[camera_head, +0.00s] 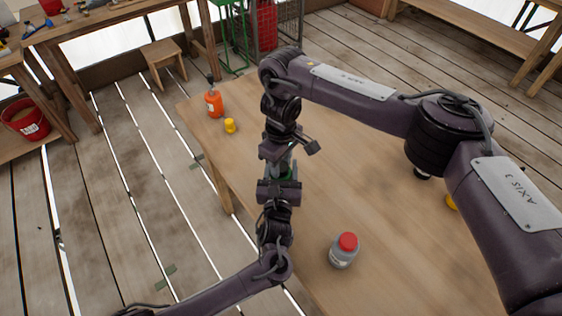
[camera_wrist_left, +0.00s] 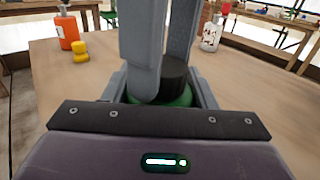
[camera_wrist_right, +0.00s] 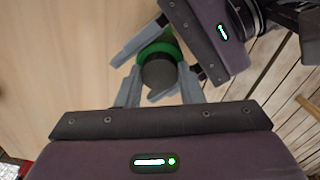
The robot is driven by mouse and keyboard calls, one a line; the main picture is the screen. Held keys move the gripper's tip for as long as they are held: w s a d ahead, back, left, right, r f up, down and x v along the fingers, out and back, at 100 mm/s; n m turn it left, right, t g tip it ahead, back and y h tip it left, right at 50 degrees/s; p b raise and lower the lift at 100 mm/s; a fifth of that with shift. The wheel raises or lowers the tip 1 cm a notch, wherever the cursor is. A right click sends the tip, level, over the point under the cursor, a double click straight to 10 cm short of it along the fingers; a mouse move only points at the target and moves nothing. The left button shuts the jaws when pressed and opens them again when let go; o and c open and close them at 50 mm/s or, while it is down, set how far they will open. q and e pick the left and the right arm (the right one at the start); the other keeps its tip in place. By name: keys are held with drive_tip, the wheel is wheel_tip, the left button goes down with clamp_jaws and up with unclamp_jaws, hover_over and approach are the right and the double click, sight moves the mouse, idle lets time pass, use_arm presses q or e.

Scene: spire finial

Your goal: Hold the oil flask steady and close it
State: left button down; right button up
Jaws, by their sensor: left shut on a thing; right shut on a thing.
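My left gripper (camera_wrist_right: 172,54) is shut on the green body from the near side. My right gripper (camera_wrist_right: 160,85) comes from above and is shut on the dark cap, its fingers on either side.
An orange bottle (camera_head: 214,104) and a small yellow container (camera_head: 230,126) stand at the table's far left. A grey bottle with a red cap (camera_head: 344,250) stands near the front. A yellow thing (camera_head: 451,202) is partly hidden by my right arm. Bare tabletop lies right of the grippers.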

drive_tip(key=m, duration=0.4)
drive_tip(key=shift+m, duration=0.3)
use_arm(q)
drive_tip(key=shift+f, duration=0.1)
use_arm(e)
drive_tip(key=m, duration=0.4)
drive_tip(key=shift+m, duration=0.4)
drive_tip(key=o, duration=1)
wheel_tip(320, 180, up, 12)
use_arm(q)
drive_tip(key=c, duration=0.5)
unclamp_jaws()
